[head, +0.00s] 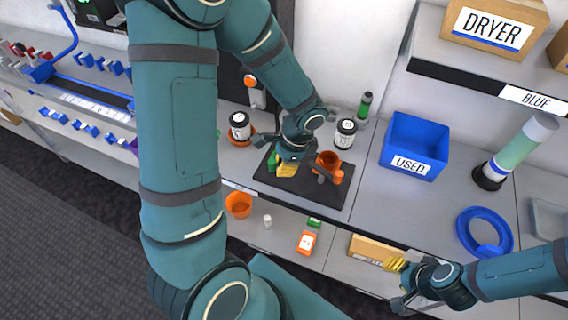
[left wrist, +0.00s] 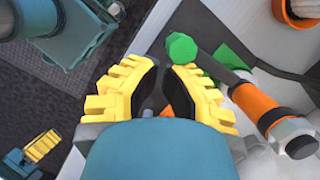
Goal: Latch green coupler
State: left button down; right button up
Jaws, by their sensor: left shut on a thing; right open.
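My left gripper (head: 287,169) is low over the black mat on the bench. In the left wrist view its yellow pads (left wrist: 158,88) are closed around a dark grey part, mostly hidden by the fingers and wrist. A green coupler piece (head: 272,161) shows beside the gripper in the head view. In the left wrist view a green knob (left wrist: 182,47) lies just beyond the fingertips, with a flat green part (left wrist: 231,57) and an orange and grey cylinder (left wrist: 261,108) to its right. My right gripper (head: 400,284) is open and empty at the lower right, away from the mat.
The black mat (head: 329,199) also carries an orange cup-shaped part (head: 328,160). Lidded jars (head: 345,134) stand behind it. An orange bowl (head: 238,204) is on the lower shelf.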

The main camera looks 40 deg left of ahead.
pick_arm(q)
jog(key=shift+r, duration=0.1)
jog(key=p+v, duration=0.8)
jog(key=v, duration=0.2)
